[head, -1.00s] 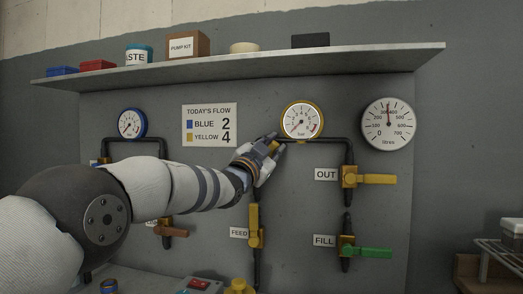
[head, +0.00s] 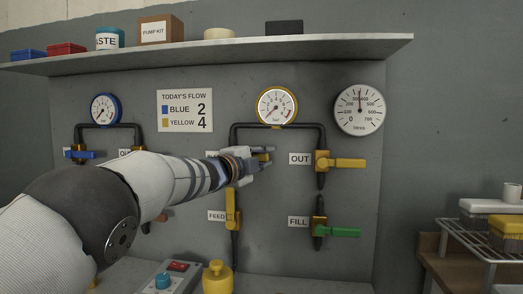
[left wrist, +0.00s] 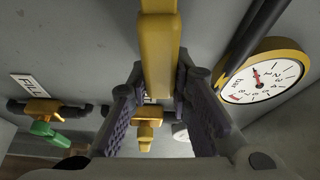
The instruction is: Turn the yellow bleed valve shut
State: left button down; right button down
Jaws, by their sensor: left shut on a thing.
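My left gripper (head: 264,157) is at the left branch of the yellow-rimmed gauge's pipework, fingers pointing right. It is shut on a yellow valve handle (head: 263,156), of which only a small part shows in the head view. In the left wrist view the yellow handle (left wrist: 158,50) runs down from the top edge between the two fingers (left wrist: 156,110). I take this to be the bleed valve; its label is mostly hidden behind my arm, and so is its body. My right gripper is not in view.
The yellow OUT valve (head: 340,161) is close on the right, with the green FILL valve (head: 335,231) below it. The yellow FEED valve (head: 231,209) is below my gripper. A shelf (head: 330,47) with boxes runs above. A wire rack (head: 480,240) stands at right.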

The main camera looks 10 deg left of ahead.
pick_arm(q)
jog(key=shift+f+m, duration=0.6)
jog(key=shift+a+g, duration=0.1)
jog(key=shift+g, duration=0.2)
jog(key=c, duration=1.4)
grip_release()
jog(key=shift+c, duration=0.2)
jog(key=shift+s, duration=0.15)
jog(key=v, duration=1.1)
jog(key=shift+s+a, duration=0.15)
jog(key=shift+s, duration=0.15)
jog(key=shift+f, duration=0.15)
